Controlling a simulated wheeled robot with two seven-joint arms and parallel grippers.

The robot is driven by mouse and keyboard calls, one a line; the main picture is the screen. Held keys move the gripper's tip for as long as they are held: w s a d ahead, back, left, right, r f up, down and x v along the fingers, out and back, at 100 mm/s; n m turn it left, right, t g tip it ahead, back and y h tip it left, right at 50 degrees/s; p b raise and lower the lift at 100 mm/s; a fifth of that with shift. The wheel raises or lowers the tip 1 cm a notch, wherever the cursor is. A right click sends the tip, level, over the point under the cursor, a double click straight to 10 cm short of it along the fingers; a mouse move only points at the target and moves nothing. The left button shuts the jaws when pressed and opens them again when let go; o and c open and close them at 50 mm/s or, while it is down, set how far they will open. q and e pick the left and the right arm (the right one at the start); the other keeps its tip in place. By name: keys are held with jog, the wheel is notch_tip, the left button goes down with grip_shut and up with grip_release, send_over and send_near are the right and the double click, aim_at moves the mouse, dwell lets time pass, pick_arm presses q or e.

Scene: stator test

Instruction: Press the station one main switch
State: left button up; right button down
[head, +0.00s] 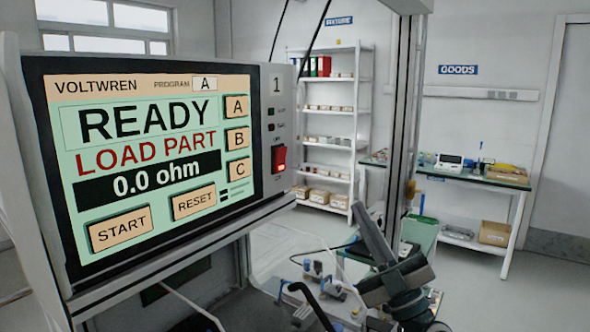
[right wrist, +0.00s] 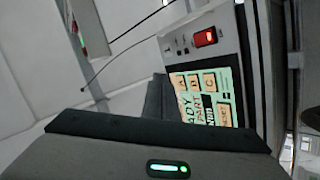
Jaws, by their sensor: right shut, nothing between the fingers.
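The station one panel (head: 282,110) carries the number 1 and stands right of the screen. Its main switch (head: 279,158) is a red rocker that looks lit; it also shows in the right wrist view (right wrist: 205,37). The screen (head: 150,150) reads READY, LOAD PART and 0.0 ohm. My right gripper (head: 361,212) is shut and empty, to the right of and below the switch, apart from it. In the right wrist view its dark fingers (right wrist: 158,98) point toward the panel and partly cover the screen. My left gripper is not in view.
A fixture with cables and small parts (head: 318,280) sits below the panel. A grey upright post (head: 405,110) stands to the right. Shelves (head: 328,130) and a goods table (head: 475,178) stand farther back. The space between my right gripper and the switch looks clear.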

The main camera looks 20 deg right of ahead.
aim_at(282, 154)
jog(key=w+a+r+n+g+y, duration=0.2)
jog(key=a+r+n+g+y, duration=0.3)
jog(key=n+g+y, duration=0.55)
jog(key=w+d+r+h, duration=0.1)
jog(key=w+d+h, duration=0.5)
jog(key=h, duration=0.2)
jog(key=shift+n, duration=0.35)
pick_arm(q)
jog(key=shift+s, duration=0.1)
pick_arm(e)
jog(key=shift+r, duration=0.15)
